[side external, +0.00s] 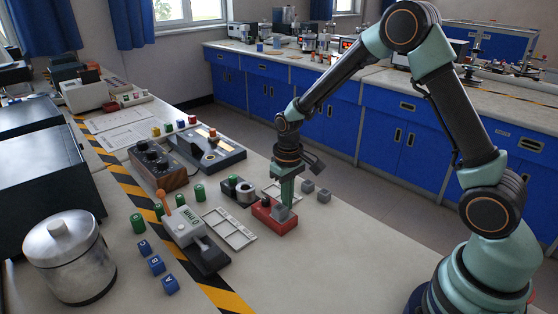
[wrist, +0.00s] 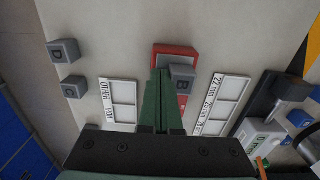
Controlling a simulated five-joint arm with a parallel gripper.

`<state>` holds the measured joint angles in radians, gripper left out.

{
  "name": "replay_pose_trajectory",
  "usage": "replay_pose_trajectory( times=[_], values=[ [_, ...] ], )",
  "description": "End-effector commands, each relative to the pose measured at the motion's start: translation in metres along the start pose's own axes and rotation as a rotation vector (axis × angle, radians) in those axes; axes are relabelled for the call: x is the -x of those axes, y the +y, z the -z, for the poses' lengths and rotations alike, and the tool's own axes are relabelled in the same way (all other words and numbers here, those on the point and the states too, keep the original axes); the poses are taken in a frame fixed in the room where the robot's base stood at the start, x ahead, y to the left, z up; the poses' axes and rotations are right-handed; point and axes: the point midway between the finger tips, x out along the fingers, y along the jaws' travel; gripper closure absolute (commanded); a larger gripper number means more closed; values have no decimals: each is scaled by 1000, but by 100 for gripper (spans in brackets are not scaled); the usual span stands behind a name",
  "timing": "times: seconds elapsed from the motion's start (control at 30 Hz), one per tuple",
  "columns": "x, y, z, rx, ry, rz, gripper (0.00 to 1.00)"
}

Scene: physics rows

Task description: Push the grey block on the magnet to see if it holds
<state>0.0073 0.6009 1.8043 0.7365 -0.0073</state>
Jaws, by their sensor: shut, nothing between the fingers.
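The red magnet base (side external: 268,218) stands on the bench, with a dark knob at its left end in the side external view. It also shows in the wrist view (wrist: 170,50). A grey block marked B (wrist: 184,78) sits on the magnet and looks level; it shows partly in the side external view (side external: 283,213). My gripper (side external: 287,205) is shut and empty, pointing down at the block. In the wrist view my fingertips (wrist: 161,72) lie right beside the block's left side. I cannot tell whether they touch it.
Two grey blocks, C (wrist: 74,87) and D (wrist: 63,52), stand apart on the bench. A tray labelled OTHER (wrist: 103,92) and a tray with size labels (wrist: 238,78) flank the magnet. A grey device with an orange lever (side external: 183,224) stands left.

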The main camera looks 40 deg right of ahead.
Motion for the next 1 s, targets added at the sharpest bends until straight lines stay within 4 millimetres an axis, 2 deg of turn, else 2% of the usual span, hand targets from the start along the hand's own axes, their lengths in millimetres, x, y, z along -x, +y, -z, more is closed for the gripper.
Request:
replay_pose_trajectory(
  times=[0.37,0.8,1.0],
  values=[
    [0,2,0,0,0,0,100],
    [0,15,0,0,0,0,100],
    [9,15,1,0,3,0,100]
  ],
)
